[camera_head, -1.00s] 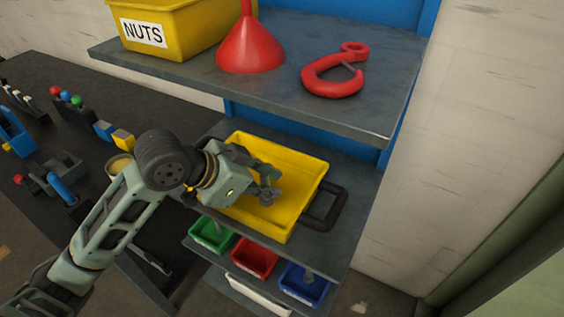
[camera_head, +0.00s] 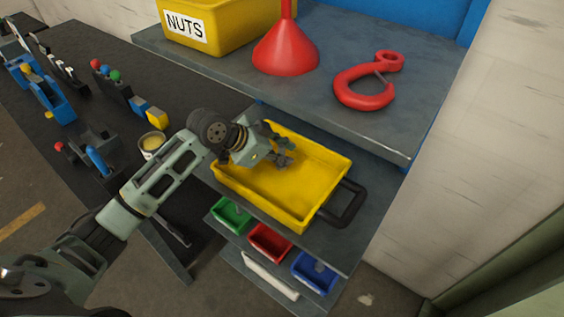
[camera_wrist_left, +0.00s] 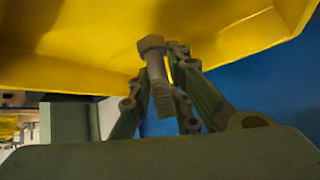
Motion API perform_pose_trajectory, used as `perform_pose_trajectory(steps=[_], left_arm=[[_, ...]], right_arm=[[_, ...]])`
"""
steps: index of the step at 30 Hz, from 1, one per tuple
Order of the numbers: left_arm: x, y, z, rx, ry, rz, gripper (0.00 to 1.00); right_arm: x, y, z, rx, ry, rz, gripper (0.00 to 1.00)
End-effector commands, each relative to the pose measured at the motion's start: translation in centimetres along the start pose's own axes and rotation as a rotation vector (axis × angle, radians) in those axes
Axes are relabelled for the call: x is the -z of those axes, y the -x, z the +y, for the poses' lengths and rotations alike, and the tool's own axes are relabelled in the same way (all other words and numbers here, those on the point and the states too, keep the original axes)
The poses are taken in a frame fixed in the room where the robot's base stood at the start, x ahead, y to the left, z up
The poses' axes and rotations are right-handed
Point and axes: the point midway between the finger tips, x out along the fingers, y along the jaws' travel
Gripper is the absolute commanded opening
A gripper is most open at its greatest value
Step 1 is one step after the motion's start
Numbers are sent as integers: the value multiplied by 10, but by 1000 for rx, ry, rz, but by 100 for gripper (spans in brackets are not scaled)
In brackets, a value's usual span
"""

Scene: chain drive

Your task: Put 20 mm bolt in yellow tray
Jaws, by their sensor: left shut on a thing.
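The yellow tray (camera_head: 310,170) sits on the shelf below the upper shelf, in the middle of the head view. My left gripper (camera_head: 284,154) is over the tray's far-left part. In the left wrist view my left gripper (camera_wrist_left: 165,92) is shut on a grey hex-head bolt (camera_wrist_left: 152,60), with its head toward the yellow surface and its threaded shank between the fingers. The yellow tray (camera_wrist_left: 90,40) fills the top of that view. I cannot tell whether the bolt touches the tray, and its length cannot be read. My right gripper is not in view.
The upper shelf (camera_head: 300,90) holds a yellow NUTS bin (camera_head: 225,20), a red funnel (camera_head: 286,50) and a red hook (camera_head: 365,88). Green (camera_head: 230,214), red (camera_head: 269,242) and blue (camera_head: 314,272) small bins sit below. A black handle (camera_head: 345,207) is beside the tray.

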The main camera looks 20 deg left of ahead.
Motion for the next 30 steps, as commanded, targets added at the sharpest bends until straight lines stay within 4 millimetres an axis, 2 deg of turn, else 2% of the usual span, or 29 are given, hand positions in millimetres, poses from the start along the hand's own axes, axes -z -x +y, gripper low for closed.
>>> perform_pose_trajectory(steps=[7, 18, 19, 21, 25, 30], left_arm=[[-23, -22, 4, -1, 4, -2, 0], [-28, -28, 5, 1, 0, 0, 0], [-28, -28, 5, 0, 1, -2, 18], [-28, -27, 5, 0, 1, -2, 24], [-28, -27, 5, 0, 1, -3, 36], [-28, -27, 5, 0, 1, -2, 36]], right_arm=[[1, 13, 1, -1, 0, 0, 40], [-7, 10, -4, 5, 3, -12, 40], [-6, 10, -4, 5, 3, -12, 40], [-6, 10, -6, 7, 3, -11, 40], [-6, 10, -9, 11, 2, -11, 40], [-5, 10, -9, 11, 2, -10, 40]])
